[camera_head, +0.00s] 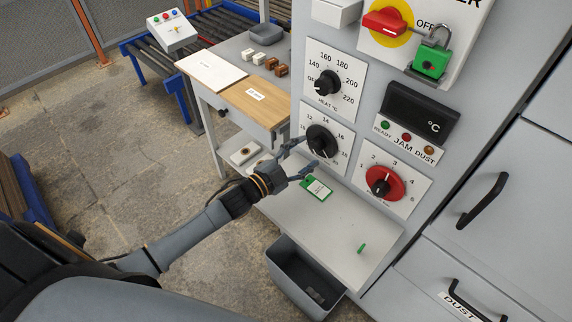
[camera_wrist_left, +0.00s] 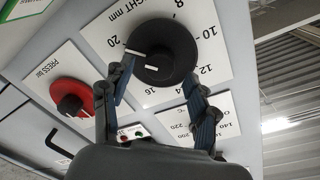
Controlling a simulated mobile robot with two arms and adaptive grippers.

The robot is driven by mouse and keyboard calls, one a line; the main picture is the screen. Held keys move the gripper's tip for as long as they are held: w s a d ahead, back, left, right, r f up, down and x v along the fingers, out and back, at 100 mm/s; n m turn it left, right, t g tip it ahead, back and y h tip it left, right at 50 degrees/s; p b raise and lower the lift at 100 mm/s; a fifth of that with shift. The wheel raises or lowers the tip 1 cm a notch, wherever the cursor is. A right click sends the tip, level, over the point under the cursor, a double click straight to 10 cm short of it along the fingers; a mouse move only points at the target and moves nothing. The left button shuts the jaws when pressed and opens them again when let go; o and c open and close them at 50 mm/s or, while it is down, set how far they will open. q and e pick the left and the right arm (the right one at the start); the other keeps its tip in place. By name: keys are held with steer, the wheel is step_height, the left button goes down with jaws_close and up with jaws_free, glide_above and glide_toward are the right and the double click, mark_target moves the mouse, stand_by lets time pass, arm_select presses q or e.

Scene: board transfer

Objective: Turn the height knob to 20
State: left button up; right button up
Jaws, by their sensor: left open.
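The height knob (camera_head: 321,141) is a round black dial with a raised grip on a white plate of the grey machine panel. It also shows in the left wrist view (camera_wrist_left: 167,50), where its white mark lies on the left side, toward the 20; the exact reading is hard to tell. My left gripper (camera_head: 306,153) is open in front of the knob. In the left wrist view its two fingers (camera_wrist_left: 158,92) are spread below the knob, toward either side, and hide part of the scale. I cannot tell whether they touch it. My right gripper is not in view.
The heat knob (camera_head: 327,83) sits above, and a red press knob (camera_head: 383,184) sits to the lower right. A side table (camera_head: 210,72) stands at the left.

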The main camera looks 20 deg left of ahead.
arm_select(q)
steer(key=v, duration=0.9)
steer(key=shift+s, duration=0.25)
steer(key=shift+a, duration=0.1)
